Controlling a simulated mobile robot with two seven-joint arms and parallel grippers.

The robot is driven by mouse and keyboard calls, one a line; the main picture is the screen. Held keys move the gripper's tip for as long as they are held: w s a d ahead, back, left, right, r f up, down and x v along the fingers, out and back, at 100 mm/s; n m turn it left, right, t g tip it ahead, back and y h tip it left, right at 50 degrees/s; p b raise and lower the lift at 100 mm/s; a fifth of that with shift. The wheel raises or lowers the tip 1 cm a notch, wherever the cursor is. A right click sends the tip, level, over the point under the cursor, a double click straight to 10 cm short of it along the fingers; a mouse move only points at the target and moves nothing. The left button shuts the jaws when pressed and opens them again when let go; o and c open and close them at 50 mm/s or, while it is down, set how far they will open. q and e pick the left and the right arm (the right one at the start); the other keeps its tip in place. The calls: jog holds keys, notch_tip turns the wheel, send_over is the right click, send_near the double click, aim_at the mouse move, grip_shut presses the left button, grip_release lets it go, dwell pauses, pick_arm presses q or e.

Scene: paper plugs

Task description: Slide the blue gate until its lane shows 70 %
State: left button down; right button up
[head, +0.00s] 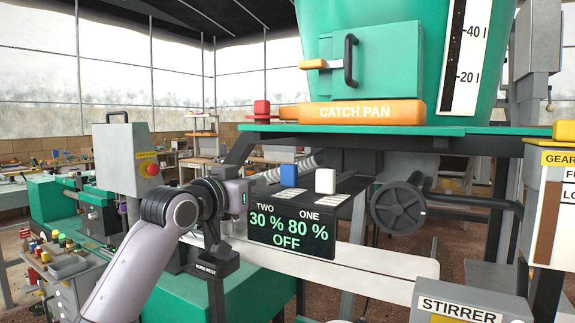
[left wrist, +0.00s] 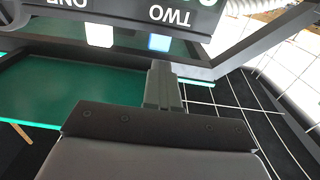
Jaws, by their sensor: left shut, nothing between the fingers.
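The blue gate's block (head: 288,175) stands on the dark slide top above the readout, in the lane marked TWO. The white gate's block (head: 325,181) stands to its right, above ONE. The readout (head: 291,229) shows TWO 30 %, ONE 80 % and OFF. My left gripper (head: 243,194) is left of the readout; its fingertips are hard to make out there. In the left wrist view its fingers (left wrist: 163,86) are shut and empty, pointing toward the upside-down panel. A bluish-white patch (left wrist: 159,42) and a white one (left wrist: 99,35) show beyond them. My right gripper is out of view.
The orange catch pan (head: 350,113) sits above the gates, under the green hopper (head: 455,85). A black handwheel (head: 399,208) stands right of the readout. A grey box with a red button (head: 153,169) stands at the left. The stirrer box (head: 465,305) is at the lower right.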

pick_arm(q)
jog(key=shift+s+a, duration=0.1)
jog(key=shift+s, duration=0.1)
dwell(0.5)
jog(key=c, duration=0.6)
grip_release()
jog(key=v, duration=0.4)
jog(key=shift+b, duration=0.3)
